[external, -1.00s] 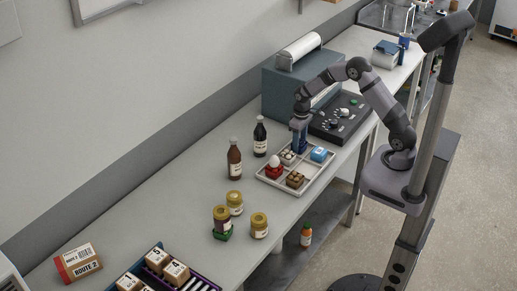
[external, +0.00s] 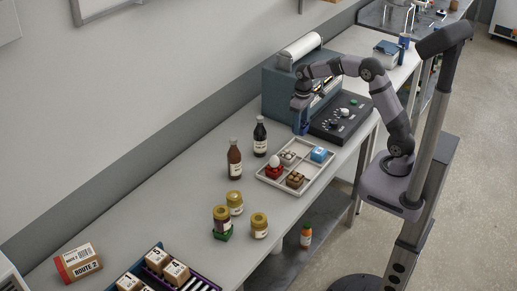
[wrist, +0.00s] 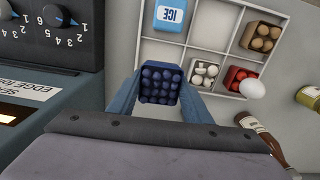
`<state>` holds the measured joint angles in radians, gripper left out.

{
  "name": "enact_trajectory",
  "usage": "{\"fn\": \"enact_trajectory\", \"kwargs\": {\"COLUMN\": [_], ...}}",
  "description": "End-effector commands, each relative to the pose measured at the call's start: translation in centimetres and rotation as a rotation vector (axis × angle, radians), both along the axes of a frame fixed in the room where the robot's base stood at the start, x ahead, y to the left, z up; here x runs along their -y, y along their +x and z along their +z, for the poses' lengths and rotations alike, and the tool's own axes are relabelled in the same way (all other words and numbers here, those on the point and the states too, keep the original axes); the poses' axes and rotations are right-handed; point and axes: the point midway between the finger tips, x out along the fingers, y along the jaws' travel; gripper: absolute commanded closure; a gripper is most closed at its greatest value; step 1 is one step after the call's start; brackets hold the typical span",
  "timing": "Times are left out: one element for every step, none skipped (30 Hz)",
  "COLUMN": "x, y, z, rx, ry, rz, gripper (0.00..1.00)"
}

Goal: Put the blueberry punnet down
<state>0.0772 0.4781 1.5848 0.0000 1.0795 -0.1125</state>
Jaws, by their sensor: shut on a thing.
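The blueberry punnet (wrist: 161,84) is a dark blue box of round berries. My gripper (wrist: 160,100) is shut on it, with a blue finger at each side. In the external view my gripper (external: 301,128) is beside the teal machine, behind the divided tray (external: 313,183); the punnet cannot be made out there. The tray also shows in the wrist view (wrist: 187,43), beyond the punnet. It holds a blue ice pack (wrist: 171,14), a punnet of brown items (wrist: 262,37), a punnet of white items (wrist: 204,73) and a red punnet (wrist: 238,75) with a white egg-shaped thing (wrist: 252,88).
The teal machine (external: 279,92) and a black knob panel (external: 342,117) stand close to my gripper. Two dark bottles (external: 235,159) stand left of the tray. Several jars (external: 259,225) stand nearer the front. Bare tray floor shows beside the ice pack (wrist: 214,22).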

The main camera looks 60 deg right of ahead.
Motion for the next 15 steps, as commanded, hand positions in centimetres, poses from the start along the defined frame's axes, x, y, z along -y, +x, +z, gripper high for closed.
{"fn": "enact_trajectory", "kwargs": {"x": [0.0, 0.0, 0.0, 0.0, 0.0, -0.1, -0.1, -0.2, -0.3, -0.4, -0.5, -0.7, -0.8, -1.0, -1.2], "y": [0.0, 0.0, 0.0, 0.0, 0.0, -0.1, -0.2, -0.3, -0.5, -0.7, -0.8, -1.2, -1.4, -1.7, -2.2], "z": [0.1, 0.1, 0.1, 0.1, 0.2, 0.3, 0.4, 0.5, 0.7, 0.8, 0.9, 1.1, 1.3, 1.4, 1.6], "rx": [0.001, 0.001, 0.001, 0.001, 0.001, 0.0, 0.0, 0.0, 0.0, -0.002, -0.001, -0.002, -0.001, -0.002, -0.002], "ry": [0.0, 0.0, 0.0, 0.0, 0.0, 0.0, 0.0, 0.0, 0.0, 0.0, 0.0, 0.0, 0.0, 0.0, 0.0], "rz": [0.0, 0.0, 0.0, 0.0, 0.0, 0.0, 0.0, -0.001, -0.002, -0.002, -0.003, -0.005, -0.006, -0.008, -0.009], "gripper": [0.78, 0.78, 0.78, 0.78, 0.78, 0.78, 0.78, 0.78, 0.78, 0.78, 0.78, 0.78, 0.78, 0.78, 0.78]}}
